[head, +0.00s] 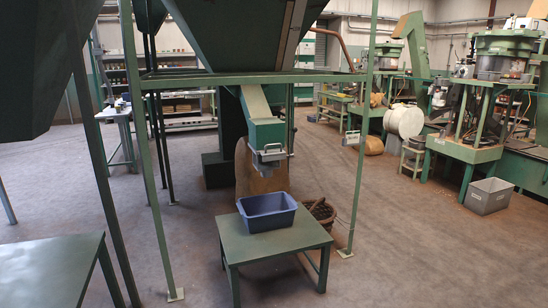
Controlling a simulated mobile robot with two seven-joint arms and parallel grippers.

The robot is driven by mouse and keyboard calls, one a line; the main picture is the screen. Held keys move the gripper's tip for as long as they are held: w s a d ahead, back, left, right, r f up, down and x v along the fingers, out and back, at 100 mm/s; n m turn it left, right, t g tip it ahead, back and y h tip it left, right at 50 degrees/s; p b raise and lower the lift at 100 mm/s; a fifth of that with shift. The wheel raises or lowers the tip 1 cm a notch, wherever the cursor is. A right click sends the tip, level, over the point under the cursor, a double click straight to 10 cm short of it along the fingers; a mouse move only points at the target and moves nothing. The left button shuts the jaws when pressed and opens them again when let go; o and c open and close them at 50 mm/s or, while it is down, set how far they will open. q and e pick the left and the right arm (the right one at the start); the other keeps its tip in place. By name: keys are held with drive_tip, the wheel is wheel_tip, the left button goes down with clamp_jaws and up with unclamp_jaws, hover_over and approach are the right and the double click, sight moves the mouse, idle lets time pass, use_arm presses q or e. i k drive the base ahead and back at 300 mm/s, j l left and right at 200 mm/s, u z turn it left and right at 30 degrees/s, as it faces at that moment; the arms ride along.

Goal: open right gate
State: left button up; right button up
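The large green hopper (243,35) in the middle has a sloping chute (255,100). At the chute's lower end is a green box-like outlet with a grey metal gate and handle (269,157). I cannot tell from here whether the gate is open or shut. A blue bin (267,211) stands on a low green table (272,238) below the outlet, and it looks empty. Neither of my grippers shows in this view.
A second green hopper (38,60) fills the upper left, with a green table (45,272) below it. Frame legs (160,200) and (358,170) flank the middle chute. A basket (321,211) and a brown sack (250,178) stand behind the low table. Open floor lies right.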

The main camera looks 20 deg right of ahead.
sight(273, 155)
drive_tip(key=z, duration=0.5)
drive_tip(key=i+z, duration=0.45)
drive_tip(key=i+j+z, duration=0.2)
drive_tip(key=i+z, duration=0.2)
drive_tip(key=i+j+z, duration=0.25)
drive_tip(key=i+j, duration=0.3)
drive_tip(key=i, duration=0.15)
